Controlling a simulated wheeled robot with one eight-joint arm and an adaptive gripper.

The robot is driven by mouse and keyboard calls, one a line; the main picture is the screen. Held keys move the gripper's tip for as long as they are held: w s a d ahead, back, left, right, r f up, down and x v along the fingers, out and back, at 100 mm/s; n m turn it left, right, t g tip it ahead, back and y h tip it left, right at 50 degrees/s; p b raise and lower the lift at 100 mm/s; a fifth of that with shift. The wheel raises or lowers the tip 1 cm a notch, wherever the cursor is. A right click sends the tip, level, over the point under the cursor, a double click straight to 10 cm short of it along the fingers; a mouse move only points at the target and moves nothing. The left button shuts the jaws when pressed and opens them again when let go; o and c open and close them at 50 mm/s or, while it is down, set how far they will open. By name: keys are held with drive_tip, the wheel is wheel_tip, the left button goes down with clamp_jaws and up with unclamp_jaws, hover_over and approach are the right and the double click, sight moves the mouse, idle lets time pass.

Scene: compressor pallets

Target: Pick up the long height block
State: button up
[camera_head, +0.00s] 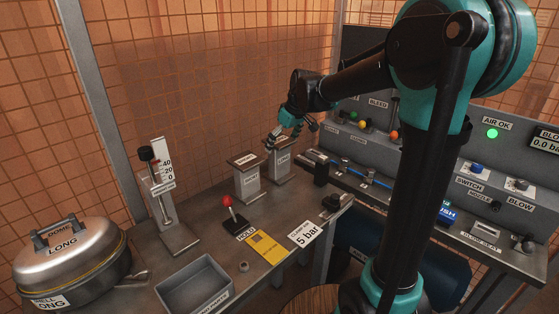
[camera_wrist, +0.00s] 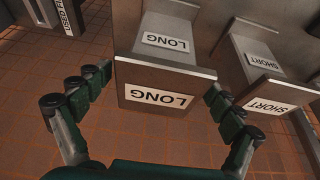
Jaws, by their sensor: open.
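The long height block (camera_wrist: 165,60) is a grey metal block with LONG labels on two faces. In the wrist view it stands between the spread fingers of my gripper (camera_wrist: 159,82), with a gap on each side. In the head view the block (camera_head: 279,168) appears to be the right one of two grey blocks on the bench. My gripper (camera_head: 284,137) is open and empty at its top. Whether any finger touches the block cannot be told. The short block (camera_wrist: 264,68), labelled SHORT, stands to the right in the wrist view.
The short block (camera_head: 246,182) stands close left of the long one in the head view. A red-knobbed lever (camera_head: 228,202), a height gauge (camera_head: 163,190), an open grey tray (camera_head: 195,287) and a domed vessel (camera_head: 70,262) stand nearer. A control console (camera_head: 460,185) is right.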

drive_tip(key=x, duration=0.5)
drive_tip(key=shift+w+a, duration=0.15)
drive_tip(key=shift+a, duration=0.05)
drive_tip(key=shift+r, duration=0.1)
drive_tip(key=c, duration=1.8)
drive_tip(key=shift+c, duration=0.2)
